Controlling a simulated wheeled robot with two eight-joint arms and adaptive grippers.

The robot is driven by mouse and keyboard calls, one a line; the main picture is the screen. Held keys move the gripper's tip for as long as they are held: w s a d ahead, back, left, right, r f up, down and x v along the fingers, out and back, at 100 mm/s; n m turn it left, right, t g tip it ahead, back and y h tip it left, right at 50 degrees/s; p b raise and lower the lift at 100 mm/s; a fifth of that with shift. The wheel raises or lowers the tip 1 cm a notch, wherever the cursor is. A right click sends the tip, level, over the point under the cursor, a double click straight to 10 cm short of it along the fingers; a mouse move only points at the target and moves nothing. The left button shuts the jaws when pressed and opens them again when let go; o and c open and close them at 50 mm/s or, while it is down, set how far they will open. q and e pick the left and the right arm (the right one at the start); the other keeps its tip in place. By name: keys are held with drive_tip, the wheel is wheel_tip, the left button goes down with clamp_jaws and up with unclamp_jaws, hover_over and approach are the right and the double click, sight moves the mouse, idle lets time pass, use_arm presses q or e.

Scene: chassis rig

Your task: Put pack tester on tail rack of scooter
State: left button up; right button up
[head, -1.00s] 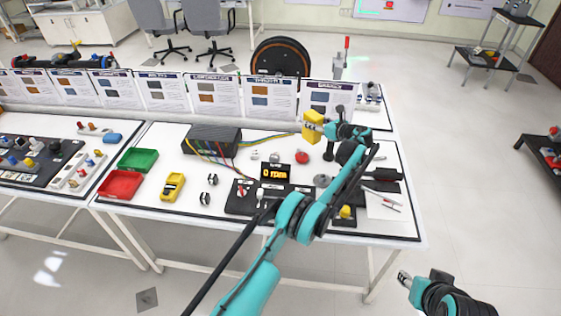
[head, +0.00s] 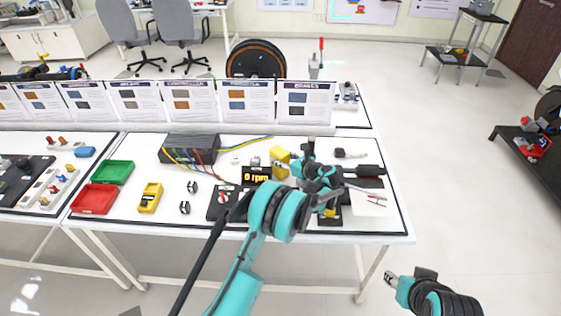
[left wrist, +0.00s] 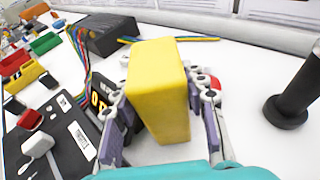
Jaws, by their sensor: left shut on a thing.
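My left gripper (head: 292,165) is shut on a yellow box (head: 281,154), taken as the pack tester. In the left wrist view the box (left wrist: 157,85) stands between the two fingers (left wrist: 160,112), its plain yellow faces toward me. It is over the white table, just right of the rpm display (head: 257,174); its clearance is hard to judge. My right gripper (head: 391,279) is in front of the table at the lower right; its fingers are too small to read. No scooter or tail rack can be made out for certain.
A dark wheel (head: 256,59) stands behind the poster row. Floor (head: 460,200) is clear right of the table.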

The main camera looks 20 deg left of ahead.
use_arm(q)
drive_tip(key=o, duration=1.4)
drive_tip(key=shift+f, duration=0.2)
drive_tip(key=shift+c, duration=0.2)
